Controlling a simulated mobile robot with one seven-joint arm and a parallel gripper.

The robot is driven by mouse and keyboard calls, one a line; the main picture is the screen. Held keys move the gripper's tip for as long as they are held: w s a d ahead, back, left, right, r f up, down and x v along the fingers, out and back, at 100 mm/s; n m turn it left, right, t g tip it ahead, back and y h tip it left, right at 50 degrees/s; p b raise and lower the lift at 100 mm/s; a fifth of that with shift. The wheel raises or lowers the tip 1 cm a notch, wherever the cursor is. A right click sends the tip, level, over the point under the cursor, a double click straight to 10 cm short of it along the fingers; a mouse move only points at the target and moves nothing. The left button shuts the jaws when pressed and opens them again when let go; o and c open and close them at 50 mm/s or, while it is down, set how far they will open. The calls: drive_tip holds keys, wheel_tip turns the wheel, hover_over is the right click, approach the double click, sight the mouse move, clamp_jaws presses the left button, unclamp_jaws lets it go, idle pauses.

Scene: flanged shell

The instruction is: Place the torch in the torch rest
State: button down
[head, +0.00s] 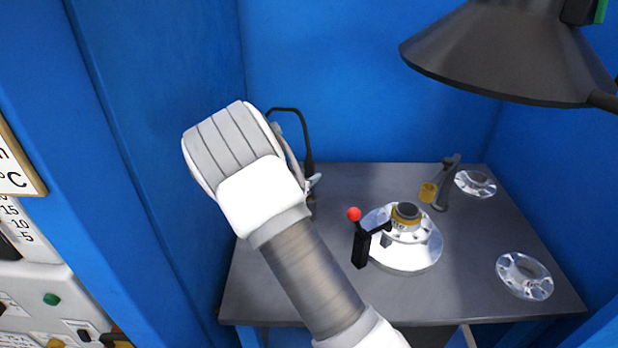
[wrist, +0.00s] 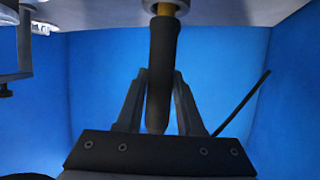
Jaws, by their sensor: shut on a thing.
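The torch (wrist: 163,55) has a dark, rounded handle and a yellow collar at its upper end in the wrist view. My gripper (wrist: 160,82) is shut on the handle, one grey finger on each side. In the head view my own wrist hides the fingers and most of what they hold. A black cable (head: 291,110) loops out behind my wrist there, down to a thicker dark part. A grey upright bracket with a yellow cup (head: 428,192), seemingly the torch rest, stands at the back right of the table. My gripper is left of it, apart from it.
A flanged shell (head: 408,252) with a red-knobbed clamp (head: 360,235) sits mid-table, between my arm and the bracket. Two loose flange rings lie at the right, one at the back (head: 475,184) and one in front (head: 524,276). A dark lamp hood (head: 510,55) hangs above. Blue walls enclose the table.

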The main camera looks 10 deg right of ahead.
drive_tip(key=shift+r, duration=0.1)
drive_tip(key=c, duration=0.5)
unclamp_jaws()
